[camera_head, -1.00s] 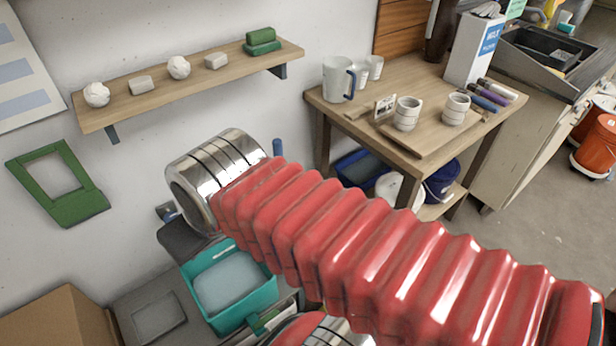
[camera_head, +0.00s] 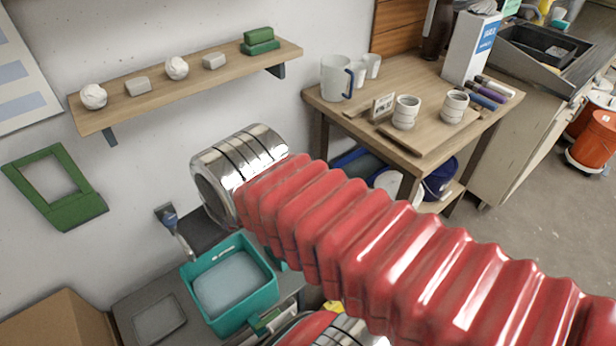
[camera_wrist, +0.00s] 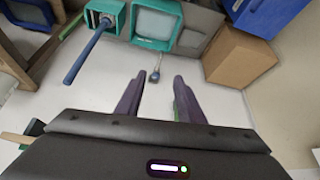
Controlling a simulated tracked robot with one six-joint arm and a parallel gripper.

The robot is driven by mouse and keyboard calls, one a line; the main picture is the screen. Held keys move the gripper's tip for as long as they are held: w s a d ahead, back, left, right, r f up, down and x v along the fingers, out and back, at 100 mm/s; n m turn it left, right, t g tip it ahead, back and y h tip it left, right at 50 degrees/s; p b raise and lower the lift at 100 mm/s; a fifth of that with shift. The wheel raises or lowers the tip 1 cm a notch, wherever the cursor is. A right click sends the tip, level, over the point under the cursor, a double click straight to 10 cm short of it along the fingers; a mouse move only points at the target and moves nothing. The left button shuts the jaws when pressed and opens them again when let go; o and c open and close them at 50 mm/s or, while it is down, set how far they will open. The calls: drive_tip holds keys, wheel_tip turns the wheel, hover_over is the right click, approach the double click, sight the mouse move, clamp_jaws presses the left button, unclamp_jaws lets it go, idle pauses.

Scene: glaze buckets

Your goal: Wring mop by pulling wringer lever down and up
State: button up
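A teal bucket (camera_head: 268,292) holding pale water stands at the lower left in the head view; it also shows at the top of the wrist view (camera_wrist: 181,12). The wringer lever (camera_head: 170,217) has a blue-grey grip and sticks up behind the bucket. In the wrist view its grip (camera_wrist: 154,76) lies between the fingertips in the picture; I cannot tell the depth gap. A blue mop handle (camera_wrist: 88,52) slants out of a teal wringer box (camera_wrist: 92,17). The mop head is mostly hidden. My gripper (camera_wrist: 158,80) is open and empty; my arm hides it in the head view.
A wooden table (camera_head: 410,75) with a pitcher, cups and markers stands to the right, with buckets beneath. A wall shelf (camera_head: 185,85) and a green frame (camera_head: 75,210) are at left. A cardboard box (camera_wrist: 238,55) stands right of the bucket in the wrist view.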

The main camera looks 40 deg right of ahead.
drive_tip(key=shift+d, duration=0.1)
drive_tip(key=w+d+f+m+h, duration=0.1)
drive_tip(key=w+d+f, duration=0.45)
drive_tip(key=d, duration=0.55)
drive_tip(key=w+d+f+m+h, duration=0.1)
drive_tip(key=w+d+f+h, duration=0.1)
drive_tip(key=w+d+f, duration=0.6)
drive_tip(key=w+d+f+m+h, duration=0.15)
drive_tip(key=w+d, duration=0.35)
drive_tip(key=d, duration=0.8)
drive_tip(key=d+f, duration=1.1)
drive_tip(key=f, duration=0.1)
drive_tip(key=s+d+f+n+t+y, duration=0.1)
drive_tip(key=s+f+t, duration=0.1)
drive_tip(key=f+t, duration=0.4)
drive_tip(key=s+d+f+n+t+y, duration=0.1)
drive_tip(key=s+d+f+t, duration=0.1)
drive_tip(key=f+t, duration=0.4)
drive_tip(key=shift+s+f, duration=0.3)
drive_tip(key=shift+f, duration=1)
